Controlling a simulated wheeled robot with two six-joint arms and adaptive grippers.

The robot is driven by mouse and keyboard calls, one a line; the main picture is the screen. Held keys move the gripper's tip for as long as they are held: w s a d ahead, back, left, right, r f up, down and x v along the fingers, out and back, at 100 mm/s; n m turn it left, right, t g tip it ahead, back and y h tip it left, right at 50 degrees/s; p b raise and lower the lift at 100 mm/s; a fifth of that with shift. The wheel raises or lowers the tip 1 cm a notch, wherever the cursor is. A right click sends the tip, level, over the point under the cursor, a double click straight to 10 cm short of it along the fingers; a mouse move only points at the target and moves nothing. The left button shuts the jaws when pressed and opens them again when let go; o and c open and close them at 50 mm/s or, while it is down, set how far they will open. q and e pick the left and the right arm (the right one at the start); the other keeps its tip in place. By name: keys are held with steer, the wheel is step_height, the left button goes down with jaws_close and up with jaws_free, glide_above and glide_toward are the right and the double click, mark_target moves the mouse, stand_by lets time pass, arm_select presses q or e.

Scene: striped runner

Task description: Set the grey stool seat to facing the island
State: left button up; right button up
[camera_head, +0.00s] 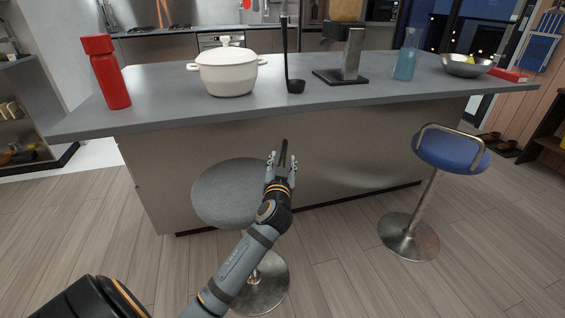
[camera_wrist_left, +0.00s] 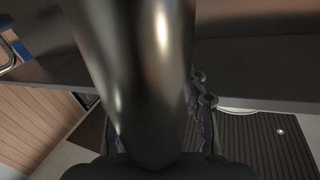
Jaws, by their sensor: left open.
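The grey stool seat (camera_head: 228,192) is a round cushion in front of the island (camera_head: 160,170), on a round metal base (camera_head: 262,284). My left gripper (camera_head: 281,162) is at the right edge of the seat, its fingers pointing towards the island. It is open. A dark bar (camera_head: 284,150) shows between its fingers; it looks like the seat's back rail, mostly hidden by the gripper. In the left wrist view a dark shiny metal tube (camera_wrist_left: 135,75) fills the middle, close to the camera and between the fingers. Whether the fingers touch it is unclear. My right gripper is not in view.
A blue stool (camera_head: 450,151) with a metal back rail stands to the right. On the island stand a red bottle (camera_head: 110,75), a white pot (camera_head: 226,72), a black ladle (camera_head: 288,60), a metal stand (camera_head: 350,60), a blue bottle (camera_head: 406,60) and a bowl (camera_head: 466,66).

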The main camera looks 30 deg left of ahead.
arm_select(q)
jaws_close()
stand_by(0.5)
